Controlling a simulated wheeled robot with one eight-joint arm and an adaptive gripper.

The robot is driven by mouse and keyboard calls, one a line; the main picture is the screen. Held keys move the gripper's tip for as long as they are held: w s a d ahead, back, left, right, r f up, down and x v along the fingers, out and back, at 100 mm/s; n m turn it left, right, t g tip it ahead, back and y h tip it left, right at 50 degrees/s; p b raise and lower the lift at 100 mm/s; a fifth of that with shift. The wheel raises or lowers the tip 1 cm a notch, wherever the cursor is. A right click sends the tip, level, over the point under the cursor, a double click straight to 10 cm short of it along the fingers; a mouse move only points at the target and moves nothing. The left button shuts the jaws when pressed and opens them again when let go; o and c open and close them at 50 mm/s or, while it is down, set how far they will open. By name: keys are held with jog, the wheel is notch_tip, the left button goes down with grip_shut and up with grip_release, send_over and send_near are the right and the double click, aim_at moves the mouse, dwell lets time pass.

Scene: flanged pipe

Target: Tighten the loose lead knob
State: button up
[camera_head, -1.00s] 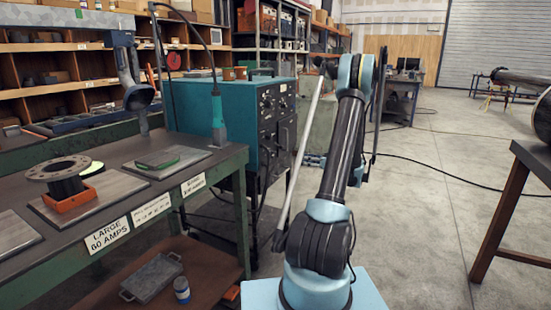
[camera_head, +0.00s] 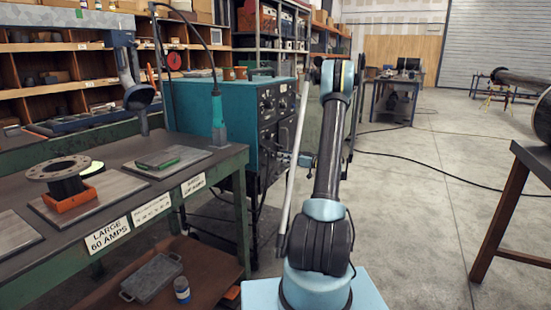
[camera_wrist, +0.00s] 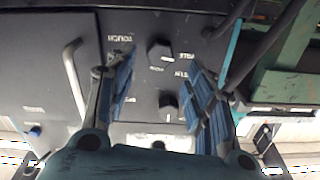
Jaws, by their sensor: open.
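The teal welding machine (camera_head: 195,103) stands behind the bench, with several dark knobs on its black front panel (camera_head: 278,115). In the wrist view, the dark panel (camera_wrist: 40,60) faces my gripper (camera_wrist: 163,60). My gripper is open, and its two blue-padded fingers are apart with nothing between the pads. An upper black knob (camera_wrist: 160,50) and a lower black knob (camera_wrist: 168,103) show in the gap between the fingers. I cannot tell which knob is the loose lead knob, or how far the fingertips are from the panel.
A metal handle (camera_wrist: 73,80) stands out from the panel at left in the wrist view. The green bench (camera_head: 120,165) holds a flanged pipe (camera_head: 62,175) on an orange block. A dark cable (camera_head: 430,172) crosses the floor. A brown-legged table (camera_head: 500,215) stands at right.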

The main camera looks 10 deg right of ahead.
aim_at(274, 154)
jog(key=shift+x, duration=2.8)
jog(key=c, duration=1.1)
